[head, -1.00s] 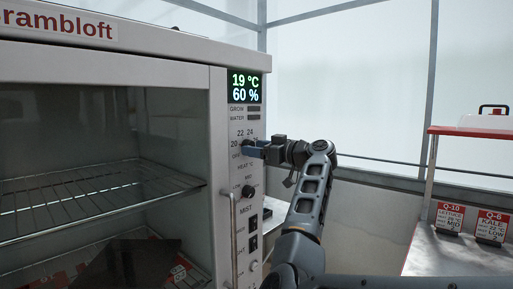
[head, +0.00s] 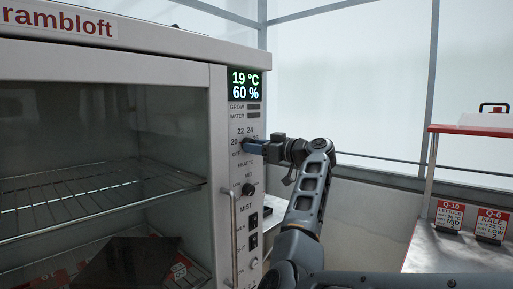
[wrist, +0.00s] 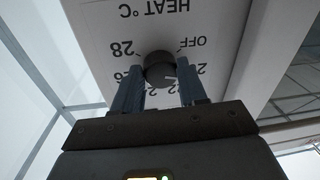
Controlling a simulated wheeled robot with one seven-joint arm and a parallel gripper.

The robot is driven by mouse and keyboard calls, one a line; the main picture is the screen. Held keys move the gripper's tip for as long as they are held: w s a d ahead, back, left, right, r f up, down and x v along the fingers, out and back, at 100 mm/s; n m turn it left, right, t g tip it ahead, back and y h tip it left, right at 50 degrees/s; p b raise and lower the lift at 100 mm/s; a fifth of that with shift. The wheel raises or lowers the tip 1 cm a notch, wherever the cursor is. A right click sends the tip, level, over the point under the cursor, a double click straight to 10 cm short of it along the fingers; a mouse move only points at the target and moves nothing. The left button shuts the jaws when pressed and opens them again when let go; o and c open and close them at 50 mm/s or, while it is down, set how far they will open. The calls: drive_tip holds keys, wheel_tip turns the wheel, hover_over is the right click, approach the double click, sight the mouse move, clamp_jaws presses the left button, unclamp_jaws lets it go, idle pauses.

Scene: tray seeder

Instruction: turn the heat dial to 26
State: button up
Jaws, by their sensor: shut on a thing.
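The heat dial (wrist: 160,66) is a dark round knob, seen upside down in the wrist view. Around it are printed OFF, 20, 22, 24, 26 and 28, some partly hidden by my fingers. My gripper (wrist: 157,75) is shut on the dial, one finger on each side of it. In the head view my gripper (head: 252,147) reaches the control panel (head: 240,171) from the right and covers most of the dial. I cannot clearly read where the dial points. The display (head: 245,85) above reads 19 °C and 60 %.
Below the dial are a smaller low knob (head: 248,188), the mist switches (head: 253,231) and a vertical door handle (head: 234,237). The glass-fronted cabinet holds a wire shelf (head: 100,195). A bench (head: 455,260) with labelled cards stands at right.

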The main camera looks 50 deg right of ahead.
drive_tip(key=shift+m, duration=0.3)
drive_tip(key=shift+a+r+m+h+p, duration=0.1)
drive_tip(key=shift+m+h+p, duration=0.35)
drive_tip(key=shift+m+p, duration=3)
drive_tip(key=shift+a+r+m+h+b, duration=0.15)
drive_tip(key=shift+m+h, duration=0.35)
drive_tip(key=shift+m, duration=6.4)
drive_tip(key=shift+a+f+m+h+p, duration=0.1)
drive_tip(key=shift+m+h+p, duration=0.35)
drive_tip(key=shift+m+p, duration=3.05)
drive_tip(key=m+b, duration=0.3)
drive_tip(key=shift+m, duration=0.25)
